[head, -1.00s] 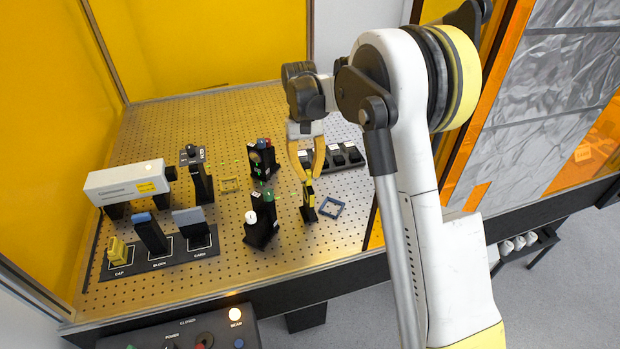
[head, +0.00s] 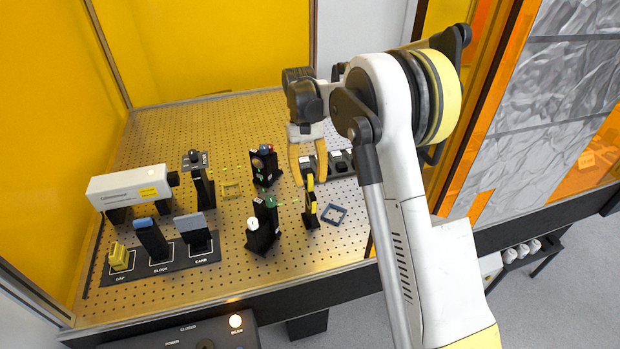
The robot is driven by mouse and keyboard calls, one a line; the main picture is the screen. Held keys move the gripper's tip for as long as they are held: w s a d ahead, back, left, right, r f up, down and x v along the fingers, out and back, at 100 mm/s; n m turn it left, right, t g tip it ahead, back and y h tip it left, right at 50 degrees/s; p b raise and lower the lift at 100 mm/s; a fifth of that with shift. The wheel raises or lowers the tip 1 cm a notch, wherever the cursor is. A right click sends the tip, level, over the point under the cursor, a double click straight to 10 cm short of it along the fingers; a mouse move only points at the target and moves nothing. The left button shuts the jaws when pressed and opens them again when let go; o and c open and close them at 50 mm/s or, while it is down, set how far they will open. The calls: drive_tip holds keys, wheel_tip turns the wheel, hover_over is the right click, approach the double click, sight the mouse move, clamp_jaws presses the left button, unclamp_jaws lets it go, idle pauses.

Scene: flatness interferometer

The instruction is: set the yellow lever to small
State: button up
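The yellow lever (head: 310,183) stands on a slim black mount with a yellow mark lower down, near the front of the perforated bench. My gripper (head: 310,180) points down above the mount, with its two orange-yellow fingers apart. The lever's upper end shows between the fingertips. I cannot tell whether either finger touches it. Any "small" marking is too small to read, so the lever's setting is unclear.
A dark square frame (head: 334,214) lies right of the lever. Black optic mounts (head: 262,226) stand close on its left. Black blocks (head: 341,163) stand behind. A tray holding cap, block and card (head: 172,268) is at front left. The bench's front right is clear.

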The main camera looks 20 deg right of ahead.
drive_tip(key=shift+r, duration=0.1)
drive_tip(key=v, duration=1.1)
drive_tip(key=shift+r, duration=0.4)
drive_tip(key=shift+w, duration=0.15)
